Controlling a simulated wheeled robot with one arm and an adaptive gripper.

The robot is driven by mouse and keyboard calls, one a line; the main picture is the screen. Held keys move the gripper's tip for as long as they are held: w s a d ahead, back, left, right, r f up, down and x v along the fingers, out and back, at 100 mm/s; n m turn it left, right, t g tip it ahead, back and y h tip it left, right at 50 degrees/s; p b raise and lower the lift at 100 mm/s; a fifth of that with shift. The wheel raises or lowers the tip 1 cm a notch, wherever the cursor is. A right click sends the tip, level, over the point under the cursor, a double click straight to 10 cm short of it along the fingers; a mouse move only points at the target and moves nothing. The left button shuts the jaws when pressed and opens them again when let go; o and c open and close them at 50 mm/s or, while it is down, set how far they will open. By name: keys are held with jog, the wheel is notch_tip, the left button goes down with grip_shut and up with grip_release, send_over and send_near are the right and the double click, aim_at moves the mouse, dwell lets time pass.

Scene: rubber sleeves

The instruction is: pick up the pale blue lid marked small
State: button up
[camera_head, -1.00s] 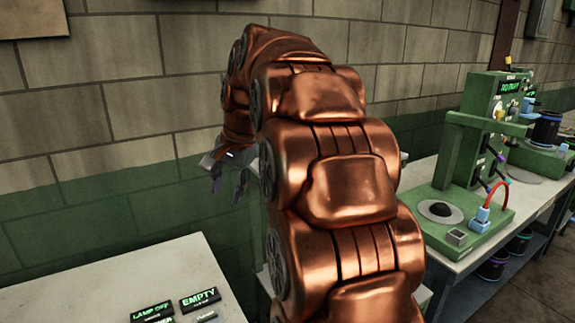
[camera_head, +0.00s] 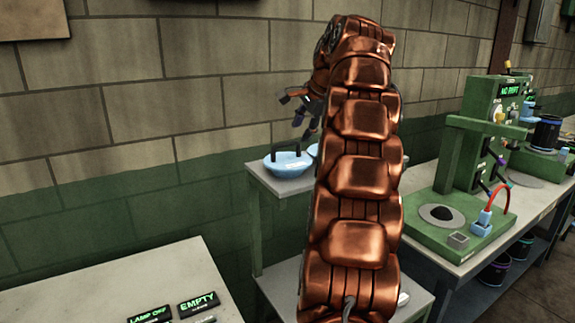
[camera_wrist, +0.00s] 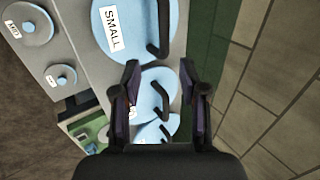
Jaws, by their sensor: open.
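The pale blue lid marked SMALL (camera_wrist: 172,22) lies at the top of the wrist view, cut off by the frame edge. It has a white label and a dark bar handle. My gripper (camera_wrist: 159,65) is open and empty, its fingertips just below that lid in the picture. A second pale blue lid (camera_wrist: 160,80) with a dark handle shows between the fingers. A third pale blue lid (camera_wrist: 150,132) is partly hidden below it. In the head view my gripper (camera_head: 305,126) hangs above a pale blue lid (camera_head: 283,170), whose label is unreadable there.
The lids rest on a grey shelf (camera_head: 270,185) beside the wall. Grey round knobbed pieces (camera_wrist: 30,28) lie left in the wrist view. A green machine (camera_head: 465,160) stands right. A table with signs (camera_head: 110,280) is front left.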

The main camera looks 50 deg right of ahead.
aim_at(291, 144)
jog(key=shift+x, duration=1.1)
jog(key=shift+w+a+f+p, duration=0.25)
jog(key=shift+w+f+p, duration=0.85)
jog(key=shift+w+p, duration=0.1)
jog(key=shift+x, duration=1.05)
jog(key=shift+c, duration=0.4)
grip_shut()
